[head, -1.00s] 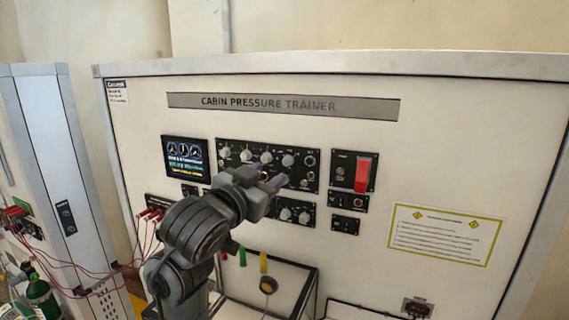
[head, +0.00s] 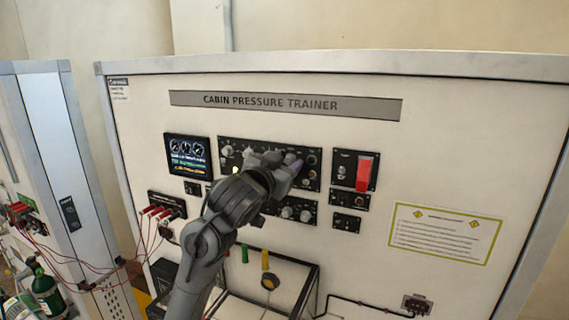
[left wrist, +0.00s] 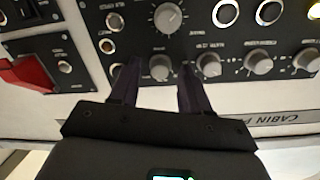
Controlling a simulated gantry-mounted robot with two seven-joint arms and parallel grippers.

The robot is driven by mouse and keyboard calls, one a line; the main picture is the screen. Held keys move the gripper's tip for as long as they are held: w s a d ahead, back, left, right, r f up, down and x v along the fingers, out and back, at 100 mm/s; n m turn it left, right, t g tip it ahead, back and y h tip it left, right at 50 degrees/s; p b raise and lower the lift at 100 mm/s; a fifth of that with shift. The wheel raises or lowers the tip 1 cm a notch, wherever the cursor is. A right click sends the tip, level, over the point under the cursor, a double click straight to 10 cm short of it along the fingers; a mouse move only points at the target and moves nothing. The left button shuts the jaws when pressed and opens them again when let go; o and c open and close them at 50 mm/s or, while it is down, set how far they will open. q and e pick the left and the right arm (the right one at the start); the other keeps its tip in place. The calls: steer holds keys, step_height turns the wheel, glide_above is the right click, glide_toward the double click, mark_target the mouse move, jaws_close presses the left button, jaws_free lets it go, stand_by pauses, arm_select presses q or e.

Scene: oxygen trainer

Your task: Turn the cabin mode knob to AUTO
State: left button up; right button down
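The upper black knob panel (head: 232,160) is on the front of the cabin pressure trainer, with a row of grey knobs. Their labels are too blurred to tell which is the cabin mode knob. My left gripper (head: 292,165) is in front of the right part of this panel and covers some knobs. In the left wrist view, upside down, my left gripper (left wrist: 158,80) is open. Its two dark fingers are either side of a grey knob (left wrist: 159,67), the row's right-hand one on the panel; contact cannot be told. A larger knob (left wrist: 168,17) is beyond it. My right gripper is out of view.
A red guarded switch (head: 364,172) is right of the panel; it also shows in the left wrist view (left wrist: 28,76). A screen (head: 187,157) is to the left. Red-plugged cables (head: 160,212) hang lower left.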

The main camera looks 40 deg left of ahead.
arm_select(q)
jaws_close()
steer(key=n, duration=0.4)
steer(key=n+p, duration=0.1)
steer(key=n, duration=0.5)
steer(key=n+p, duration=0.1)
steer(key=n, duration=0.4)
steer(key=shift+n, duration=0.3)
steer(key=n, duration=0.4)
steer(key=shift+f+y, duration=0.1)
steer(key=shift+y, duration=0.3)
steer(key=shift+n, duration=0.5)
